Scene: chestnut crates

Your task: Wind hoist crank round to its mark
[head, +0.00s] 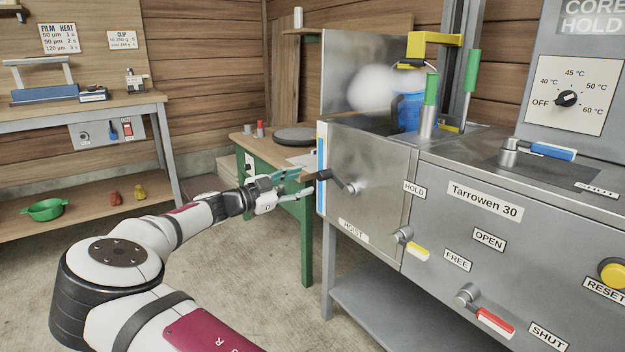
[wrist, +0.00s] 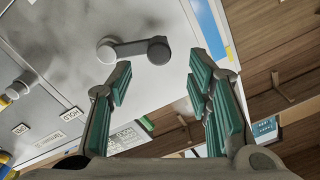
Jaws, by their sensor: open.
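The hoist crank (head: 343,183) is a short dark arm on the grey front panel, above the HOIST label (head: 353,231). Its hub is at the right and its knob points up and left, toward the panel's blue-edged side. In the wrist view the crank (wrist: 132,48) lies across the panel, with its knob in front of the gap between my fingers. My gripper (head: 309,181) is open and empty, just left of the knob, with green-padded fingers spread. The knob looks clear of both pads. I cannot make out the crank's mark.
Below and right of the crank is a yellow-handled lever (head: 415,250); a red-handled lever (head: 488,318) is farther right. A green-legged table (head: 305,235) stands behind my gripper. A workbench (head: 80,108) is at the left. The floor between is clear.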

